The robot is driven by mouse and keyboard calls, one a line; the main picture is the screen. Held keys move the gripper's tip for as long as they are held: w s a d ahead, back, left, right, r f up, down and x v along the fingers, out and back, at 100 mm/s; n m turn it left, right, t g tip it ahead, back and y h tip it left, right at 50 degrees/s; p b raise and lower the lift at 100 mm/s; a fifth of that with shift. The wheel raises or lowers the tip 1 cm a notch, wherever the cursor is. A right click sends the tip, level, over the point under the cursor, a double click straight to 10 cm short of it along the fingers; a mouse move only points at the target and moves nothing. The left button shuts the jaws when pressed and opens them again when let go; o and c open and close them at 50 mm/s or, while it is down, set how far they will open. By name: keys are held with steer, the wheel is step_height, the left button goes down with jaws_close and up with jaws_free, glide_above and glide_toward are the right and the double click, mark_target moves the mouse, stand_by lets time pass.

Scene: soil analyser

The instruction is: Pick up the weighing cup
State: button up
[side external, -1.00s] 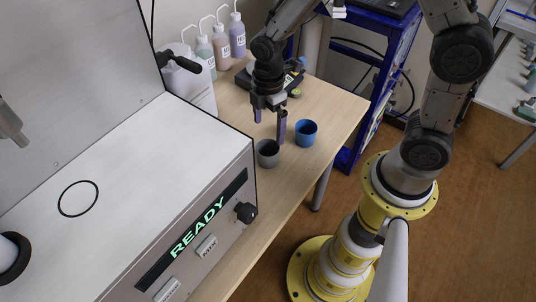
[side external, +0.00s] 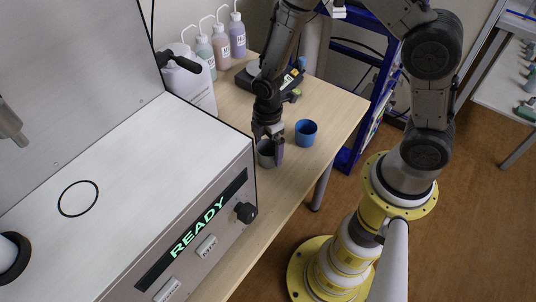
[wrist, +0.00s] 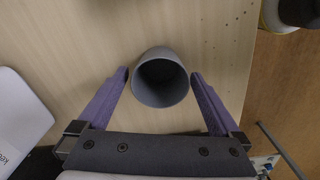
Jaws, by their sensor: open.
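A grey cup (side external: 265,156) stands on the wooden table close to the right end of the analyser. In the wrist view the grey cup (wrist: 161,78) shows its open mouth and looks empty. A blue cup (side external: 306,133) stands to its right in the side view; I cannot tell which of the two is the weighing cup. My gripper (side external: 270,148) is low at the grey cup. In the wrist view my gripper (wrist: 160,76) is open, with one purple finger on each side of the grey cup. The fingers partly hide the cup in the side view.
The analyser (side external: 170,190) with a lit READY display fills the left side. Several wash bottles (side external: 221,46) and a white canister (side external: 190,82) stand at the back. A dark device (side external: 249,77) is behind my gripper. The table's right edge is beyond the blue cup.

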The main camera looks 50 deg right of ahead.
steer(key=shift+c, duration=0.3)
steer(key=c, duration=1.1)
steer(key=shift+o, duration=0.2)
steer(key=shift+r, duration=0.15)
